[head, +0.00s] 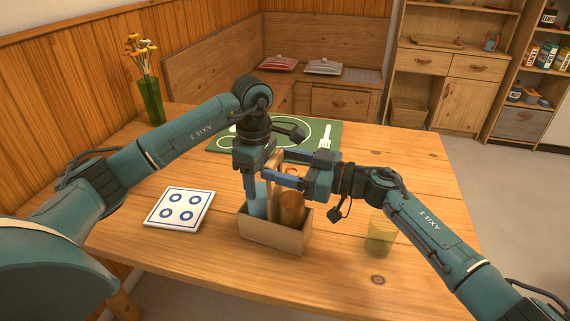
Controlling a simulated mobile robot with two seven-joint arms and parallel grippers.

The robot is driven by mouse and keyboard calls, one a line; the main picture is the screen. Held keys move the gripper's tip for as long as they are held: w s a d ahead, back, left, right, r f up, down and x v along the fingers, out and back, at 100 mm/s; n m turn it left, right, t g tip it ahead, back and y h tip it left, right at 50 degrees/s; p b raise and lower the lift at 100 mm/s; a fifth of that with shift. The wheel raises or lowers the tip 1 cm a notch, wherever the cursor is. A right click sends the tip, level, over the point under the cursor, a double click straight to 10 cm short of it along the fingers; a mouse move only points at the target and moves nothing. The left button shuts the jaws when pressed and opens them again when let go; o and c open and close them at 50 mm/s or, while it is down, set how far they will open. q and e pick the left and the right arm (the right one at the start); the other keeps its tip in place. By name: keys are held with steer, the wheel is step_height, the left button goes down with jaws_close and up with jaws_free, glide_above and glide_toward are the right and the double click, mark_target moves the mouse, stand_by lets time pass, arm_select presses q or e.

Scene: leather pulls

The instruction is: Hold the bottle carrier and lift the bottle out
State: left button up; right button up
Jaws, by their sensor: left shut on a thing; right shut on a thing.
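The wooden bottle carrier (272,237) stands on the table, its upright middle part (275,203) rising between the bottles. My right gripper (273,168) comes in level from the right and is shut, apparently on the carrier's upright handle. The fingers hide both contacts and the bottle tops.
A white tile with blue rings (180,207) lies left of the carrier. A yellowish glass (381,233) stands to the right, close to my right arm. Behind is a green mat (325,129) with a white fork. A vase of flowers (151,98) stands back left. The front table is clear.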

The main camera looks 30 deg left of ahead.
arm_select(q)
steer(key=shift+r, duration=3.2)
steer(key=shift+w+r, duration=0.1)
steer(key=shift+r, duration=0.8)
arm_select(e)
steer(key=shift+f, duration=0.2)
arm_select(q)
steer(key=shift+r, duration=0.4)
steer(key=shift+c, duration=1.4)
arm_select(e)
steer(key=shift+f, duration=0.1)
arm_select(q)
steer(key=shift+r, duration=0.4)
jaws_close()
arm_select(e)
steer(key=shift+w+d+f, duration=0.1)
arm_select(q)
steer(key=shift+f, duration=0.1)
arm_select(e)
steer(key=o, duration=0.7)
steer(key=shift+r, duration=0.2)
arm_select(q)
steer(key=shift+f, duration=0.1)
arm_select(e)
steer(key=o, duration=0.5)
steer(key=shift+r, duration=0.15)
